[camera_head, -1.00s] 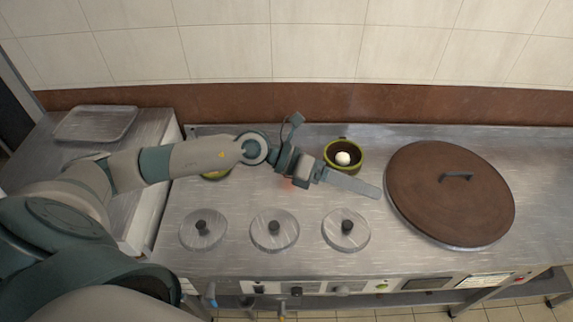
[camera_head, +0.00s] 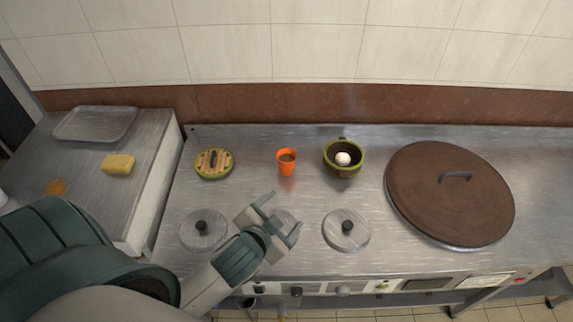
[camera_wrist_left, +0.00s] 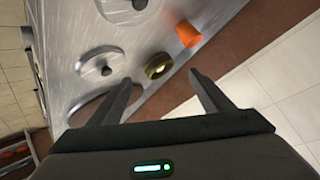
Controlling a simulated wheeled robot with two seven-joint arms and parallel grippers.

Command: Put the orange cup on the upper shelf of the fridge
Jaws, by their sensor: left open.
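The orange cup (camera_head: 287,161) stands upright on the steel counter, behind the row of steel lids, with something brown inside. It also shows in the left wrist view (camera_wrist_left: 187,34), beyond the fingers. My right gripper is not in view. No fridge or shelf can be made out.
A green bowl (camera_head: 331,167) with a white ball-like thing stands right of the cup; a green round dish (camera_head: 214,176) stands left. Steel lids (camera_head: 345,230) and a big brown lid (camera_head: 440,210) cover the counter. A yellow sponge (camera_head: 118,164) and tray (camera_head: 95,123) lie left.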

